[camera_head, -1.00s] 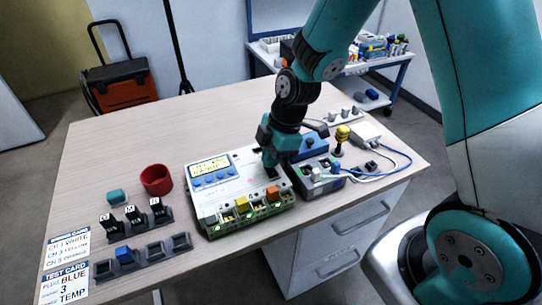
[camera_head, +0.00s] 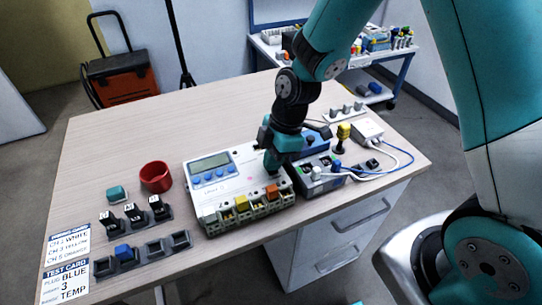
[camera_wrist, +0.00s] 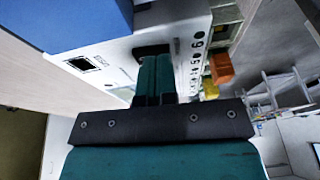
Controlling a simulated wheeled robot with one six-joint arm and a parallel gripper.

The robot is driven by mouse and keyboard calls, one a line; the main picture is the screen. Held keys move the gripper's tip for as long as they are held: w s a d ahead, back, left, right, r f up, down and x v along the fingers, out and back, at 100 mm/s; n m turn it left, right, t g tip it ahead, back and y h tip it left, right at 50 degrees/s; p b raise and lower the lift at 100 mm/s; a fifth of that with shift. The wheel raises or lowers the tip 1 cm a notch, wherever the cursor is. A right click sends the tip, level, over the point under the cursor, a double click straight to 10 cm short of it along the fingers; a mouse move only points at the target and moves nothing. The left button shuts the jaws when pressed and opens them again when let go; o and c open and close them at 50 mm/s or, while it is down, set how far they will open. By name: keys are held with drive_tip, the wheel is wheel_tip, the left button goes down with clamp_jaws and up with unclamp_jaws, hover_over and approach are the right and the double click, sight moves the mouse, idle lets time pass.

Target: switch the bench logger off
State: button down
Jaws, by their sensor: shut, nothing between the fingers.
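The bench logger (camera_head: 222,183) is a white box on the table with a grey, blank display (camera_head: 209,163) and blue buttons (camera_head: 213,177) under it. Coloured plugs sit in the terminal row along its front edge. My gripper (camera_head: 272,172) is shut and empty, pointing down at the right part of the logger's top. The wrist view shows the closed fingers (camera_wrist: 154,75) over the logger's white face (camera_wrist: 115,62). The fingertips hide what lies under them, and I cannot tell whether they touch it.
A red cup (camera_head: 156,177), a teal block (camera_head: 117,193), plug holders and two printed cards (camera_head: 66,280) are on the left.

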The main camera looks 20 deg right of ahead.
drive_tip(key=r+p, duration=0.4)
drive_tip(key=r, duration=0.1)
drive_tip(key=shift+w, duration=0.25)
drive_tip(key=w+b+v, duration=0.1)
drive_tip(key=v, duration=0.8)
drive_tip(key=shift+w, duration=0.3)
drive_tip(key=shift+f, duration=0.1)
drive_tip(key=s+a+r+m, duration=0.1)
drive_tip(key=s+r+m, duration=0.3)
drive_tip(key=s, duration=0.5)
drive_tip(key=s+a+r+m, duration=0.2)
drive_tip(key=s+r+m, duration=0.3)
drive_tip(key=s, duration=0.5)
drive_tip(key=shift+s+a+r+m+t+y, duration=0.2)
drive_tip(key=shift+s+a+m+t+y, duration=0.15)
drive_tip(key=shift+m, duration=0.85)
drive_tip(key=shift+d, duration=0.1)
